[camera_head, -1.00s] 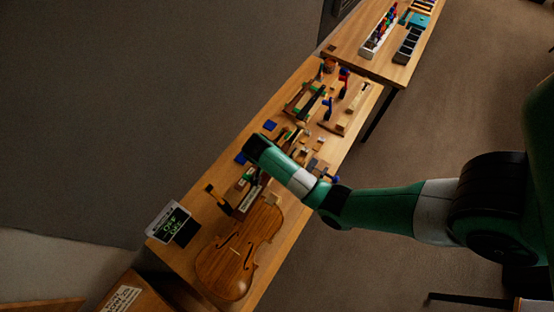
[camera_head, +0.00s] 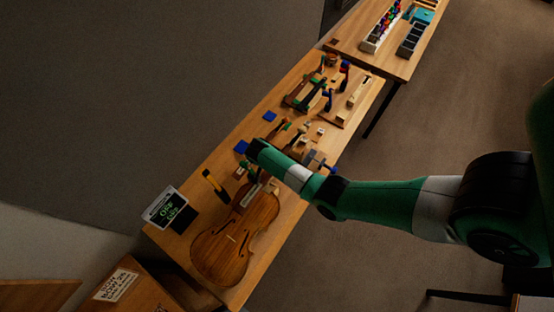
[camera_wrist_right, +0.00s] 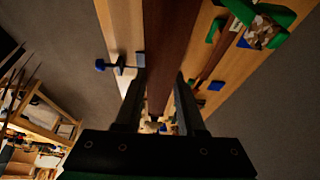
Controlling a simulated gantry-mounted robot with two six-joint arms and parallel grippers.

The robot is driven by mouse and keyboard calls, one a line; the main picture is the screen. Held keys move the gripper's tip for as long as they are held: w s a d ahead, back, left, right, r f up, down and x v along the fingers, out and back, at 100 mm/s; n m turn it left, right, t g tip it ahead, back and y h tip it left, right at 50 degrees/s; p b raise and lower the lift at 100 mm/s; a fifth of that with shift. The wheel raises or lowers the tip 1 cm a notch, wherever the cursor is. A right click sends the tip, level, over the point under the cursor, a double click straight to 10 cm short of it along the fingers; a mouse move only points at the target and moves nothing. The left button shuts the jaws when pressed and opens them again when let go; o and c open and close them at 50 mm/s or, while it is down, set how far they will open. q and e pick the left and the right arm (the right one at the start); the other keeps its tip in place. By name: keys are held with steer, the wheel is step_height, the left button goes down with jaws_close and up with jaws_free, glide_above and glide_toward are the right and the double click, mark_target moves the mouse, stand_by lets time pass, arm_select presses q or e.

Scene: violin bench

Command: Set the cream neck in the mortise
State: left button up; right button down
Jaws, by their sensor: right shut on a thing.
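The brown violin body (camera_head: 235,240) lies on the near part of the bench. The mortise cannot be made out. My right arm comes in from the right, with its wrist end above the bench just beyond the violin's upper end; its fingers are hidden there. In the right wrist view my right gripper (camera_wrist_right: 158,95) is shut on a long dark brown piece (camera_wrist_right: 170,40) running away between the fingers. It may be the neck's fingerboard side; no cream shows on it, so I cannot be sure. My left gripper is not in view.
Tools, clamps and blocks crowd the bench (camera_head: 290,215) beyond my wrist. A blue clamp (camera_wrist_right: 118,64) shows in the wrist view. A second table (camera_head: 350,50) holds trays.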

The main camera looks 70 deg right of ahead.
arm_select(q)
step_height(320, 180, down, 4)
steer(key=b, duration=0.2)
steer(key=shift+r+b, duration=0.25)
steer(key=shift+b, duration=0.05)
arm_select(e)
step_height(320, 180, down, 5)
steer(key=shift+r, duration=0.15)
arm_select(q)
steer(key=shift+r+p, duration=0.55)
steer(key=shift+p, duration=0.05)
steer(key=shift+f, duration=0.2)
arm_select(e)
steer(key=shift+f, duration=0.25)
stand_by(0.4)
arm_select(q)
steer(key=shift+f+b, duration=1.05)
steer(key=shift+b, duration=0.25)
arm_select(e)
steer(key=shift+f, duration=1.5)
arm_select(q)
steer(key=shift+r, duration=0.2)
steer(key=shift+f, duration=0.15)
arm_select(e)
steer(key=shift+f, duration=0.15)
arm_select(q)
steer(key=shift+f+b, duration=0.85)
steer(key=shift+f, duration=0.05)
arm_select(e)
steer(key=shift+f, duration=1.15)
